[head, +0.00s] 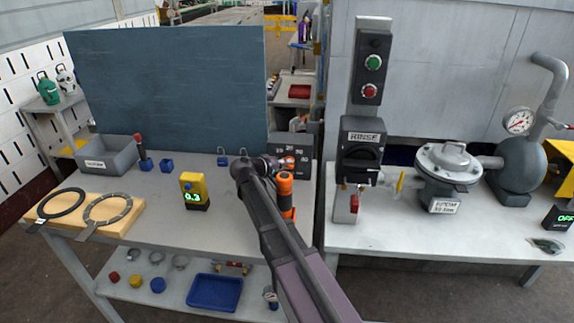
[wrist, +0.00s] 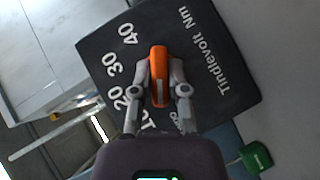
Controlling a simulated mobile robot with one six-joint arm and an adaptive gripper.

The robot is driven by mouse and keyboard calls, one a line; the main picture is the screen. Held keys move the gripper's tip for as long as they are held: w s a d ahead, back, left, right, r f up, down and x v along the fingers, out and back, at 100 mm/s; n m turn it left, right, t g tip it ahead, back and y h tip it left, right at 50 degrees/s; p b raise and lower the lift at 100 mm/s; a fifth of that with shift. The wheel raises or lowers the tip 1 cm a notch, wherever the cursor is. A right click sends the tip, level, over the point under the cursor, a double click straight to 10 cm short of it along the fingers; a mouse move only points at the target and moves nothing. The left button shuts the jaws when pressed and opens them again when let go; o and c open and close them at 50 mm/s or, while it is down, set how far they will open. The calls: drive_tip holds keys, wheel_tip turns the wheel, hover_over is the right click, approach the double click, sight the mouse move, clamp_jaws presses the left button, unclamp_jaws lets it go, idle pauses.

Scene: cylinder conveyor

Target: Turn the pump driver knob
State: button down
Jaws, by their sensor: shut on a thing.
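The driver setting box (head: 304,168) is black and stands at the back right of the left bench. In the wrist view the box face (wrist: 205,65) carries white numbers 10, 20, 30, 40 and the words "Tindlevolt Nm". An orange bar-shaped knob (wrist: 158,62) sits on this face, long side roughly up and down in the picture. My gripper (wrist: 160,80) is shut on the knob, one finger on each side. In the head view my gripper (head: 279,163) is at the box, and the arm hides part of it.
A yellow unit (head: 194,190) reading 0.3 stands left of my arm. A grey bin (head: 107,158), blue blocks and two rings on a wooden board lie farther left. A RINSE switch (head: 362,158) and the pump (head: 447,165) are on the right bench.

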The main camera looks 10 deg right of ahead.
drive_tip(key=shift+s+d+r+m+y+p, duration=0.1)
drive_tip(key=shift+r+m+y+p, duration=0.25)
drive_tip(key=shift+y+p, duration=0.45)
drive_tip(key=shift+f+m+p, duration=0.25)
drive_tip(key=shift+m+p, duration=0.1)
drive_tip(key=shift+p, duration=0.3)
drive_tip(key=c, duration=0.6)
unclamp_jaws()
drive_tip(key=shift+c, duration=0.2)
